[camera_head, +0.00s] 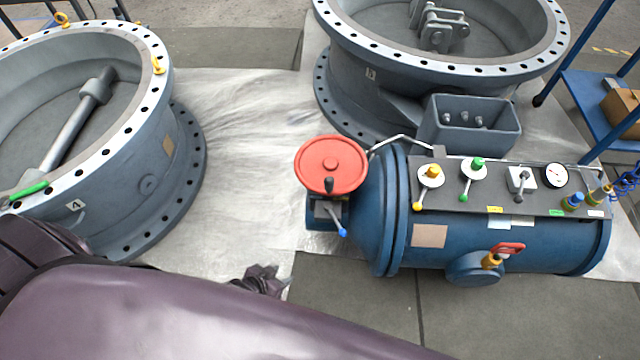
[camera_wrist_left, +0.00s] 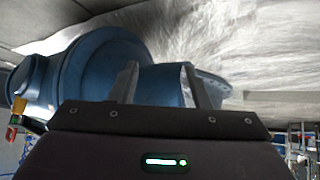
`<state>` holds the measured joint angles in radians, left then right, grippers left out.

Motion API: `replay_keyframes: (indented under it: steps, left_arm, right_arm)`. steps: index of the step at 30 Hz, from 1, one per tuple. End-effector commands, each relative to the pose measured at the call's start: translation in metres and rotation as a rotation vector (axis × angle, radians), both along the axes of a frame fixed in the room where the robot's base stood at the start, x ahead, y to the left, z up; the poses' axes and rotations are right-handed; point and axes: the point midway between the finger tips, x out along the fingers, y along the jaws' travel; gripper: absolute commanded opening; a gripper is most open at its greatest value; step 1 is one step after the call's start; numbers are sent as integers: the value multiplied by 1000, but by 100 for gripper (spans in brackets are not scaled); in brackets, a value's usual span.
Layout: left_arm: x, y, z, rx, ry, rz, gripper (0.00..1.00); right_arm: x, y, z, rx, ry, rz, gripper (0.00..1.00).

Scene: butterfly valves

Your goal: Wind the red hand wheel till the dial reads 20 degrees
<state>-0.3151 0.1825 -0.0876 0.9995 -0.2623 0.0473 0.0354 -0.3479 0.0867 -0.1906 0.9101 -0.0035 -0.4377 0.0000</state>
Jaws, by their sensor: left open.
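The red hand wheel (camera_head: 331,164) sits at the left end of the blue cylinder (camera_head: 430,240) in the head view. A dark knob (camera_head: 328,185) stands on the wheel's near side. A round white dial (camera_head: 555,175) is on the panel; its reading is too small to tell. My left gripper (camera_head: 262,278) shows partly beyond my purple arm, below and left of the wheel and apart from it. In the left wrist view, its two fingers (camera_wrist_left: 160,85) are spread and empty, with the blue cylinder's body behind them. I cannot make out the wheel there. My right gripper is not in view.
The panel (camera_head: 450,190) carries yellow, green and grey levers. A blue-tipped lever (camera_head: 342,231) hangs below the wheel. A red-handled valve (camera_head: 507,249) sticks out in front. Large grey valve rings stand left (camera_head: 150,190) and behind (camera_head: 340,85). A pale sheet (camera_head: 240,130) lies between them.

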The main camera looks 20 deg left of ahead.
Motion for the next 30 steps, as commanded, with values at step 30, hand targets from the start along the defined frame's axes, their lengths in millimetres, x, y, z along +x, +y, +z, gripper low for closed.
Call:
replay_keyframes:
  steps: [30]
  left_arm:
    - [191,-62,240,-324,-815,-327,43]
  right_arm:
    - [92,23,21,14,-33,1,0]
